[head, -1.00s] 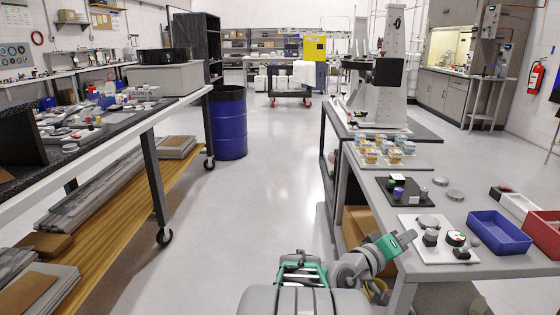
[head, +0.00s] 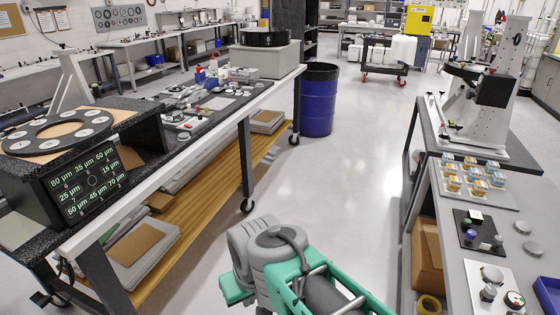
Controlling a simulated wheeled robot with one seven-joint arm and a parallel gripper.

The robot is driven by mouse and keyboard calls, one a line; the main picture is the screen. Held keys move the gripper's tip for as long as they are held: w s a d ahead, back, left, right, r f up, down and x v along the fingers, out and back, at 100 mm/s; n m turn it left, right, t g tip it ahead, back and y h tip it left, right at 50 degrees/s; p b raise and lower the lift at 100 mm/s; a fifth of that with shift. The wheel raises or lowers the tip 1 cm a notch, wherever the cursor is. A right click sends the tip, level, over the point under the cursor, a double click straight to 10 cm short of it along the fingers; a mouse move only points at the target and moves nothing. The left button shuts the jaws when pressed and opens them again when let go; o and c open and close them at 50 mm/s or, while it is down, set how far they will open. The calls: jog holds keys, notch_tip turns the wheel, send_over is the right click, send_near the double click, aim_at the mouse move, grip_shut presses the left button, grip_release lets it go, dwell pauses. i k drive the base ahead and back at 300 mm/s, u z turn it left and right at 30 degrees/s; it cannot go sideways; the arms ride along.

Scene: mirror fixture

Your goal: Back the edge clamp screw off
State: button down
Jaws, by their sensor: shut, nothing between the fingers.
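I cannot pick out the edge clamp screw at this distance. On the right bench, a white plate (head: 478,271) carries round knobs and discs and is cut by the bottom edge of the picture. Behind it, a black plate (head: 466,218) carries small upright knobs. I cannot tell which part, if any, is the mirror fixture's clamp. My grey and green arm (head: 275,260) rises at the bottom centre, between the two benches. My gripper is outside the picture.
The left bench (head: 182,169) holds a dial ring, a lit panel (head: 87,182) of µm values and small parts. A blue drum (head: 318,100) stands beyond; the aisle floor is clear.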

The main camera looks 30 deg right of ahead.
aim_at(489, 292)
jog(key=k, duration=0.45)
jog(key=z, duration=0.5)
jog(key=i, duration=0.35)
jog(key=z, duration=1.7)
jog(key=k, duration=1)
jog(key=z, duration=0.55)
jog(key=i, duration=1.35)
jog(key=u, duration=0.5)
